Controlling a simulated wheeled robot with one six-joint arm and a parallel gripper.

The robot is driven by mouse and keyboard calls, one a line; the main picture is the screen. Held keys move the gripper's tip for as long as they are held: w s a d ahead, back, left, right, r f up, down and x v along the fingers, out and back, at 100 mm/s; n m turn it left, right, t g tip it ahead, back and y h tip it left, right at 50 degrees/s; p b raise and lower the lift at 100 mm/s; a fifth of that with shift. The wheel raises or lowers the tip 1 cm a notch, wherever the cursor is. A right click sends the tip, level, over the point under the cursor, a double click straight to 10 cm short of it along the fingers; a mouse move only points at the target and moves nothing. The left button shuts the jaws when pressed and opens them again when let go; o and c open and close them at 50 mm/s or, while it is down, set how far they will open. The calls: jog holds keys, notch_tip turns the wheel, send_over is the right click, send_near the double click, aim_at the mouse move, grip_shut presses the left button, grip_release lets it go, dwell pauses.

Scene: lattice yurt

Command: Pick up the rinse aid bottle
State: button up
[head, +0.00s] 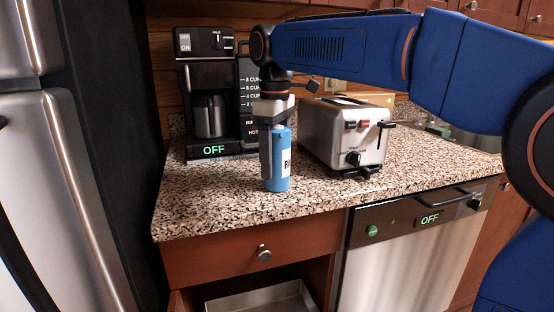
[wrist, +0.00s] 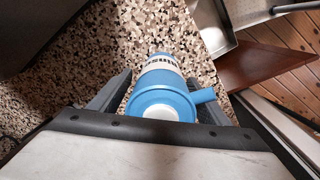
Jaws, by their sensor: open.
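The rinse aid bottle (head: 278,172) is blue with a white label and stands upright near the front edge of the granite counter. My gripper (head: 272,150) points down over it from above, with a finger in front of its left side in the head view. In the wrist view the bottle (wrist: 165,88) shows from above, with its cap and side spout, between the two fingers of my gripper (wrist: 162,105). The fingers are open, one on each side of the bottle. The lower part of the bottle is partly hidden by its top in the wrist view.
A coffee maker (head: 208,105) stands behind left and a metal toaster (head: 345,135) stands close to the right of the bottle. The granite counter (head: 215,200) is clear at front left. Below are an open drawer or cabinet space with a metal pan (head: 262,300) and a dishwasher (head: 405,260).

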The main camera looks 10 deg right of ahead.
jog(key=c, duration=1.3)
jog(key=shift+o, duration=0.2)
jog(key=shift+r, duration=0.1)
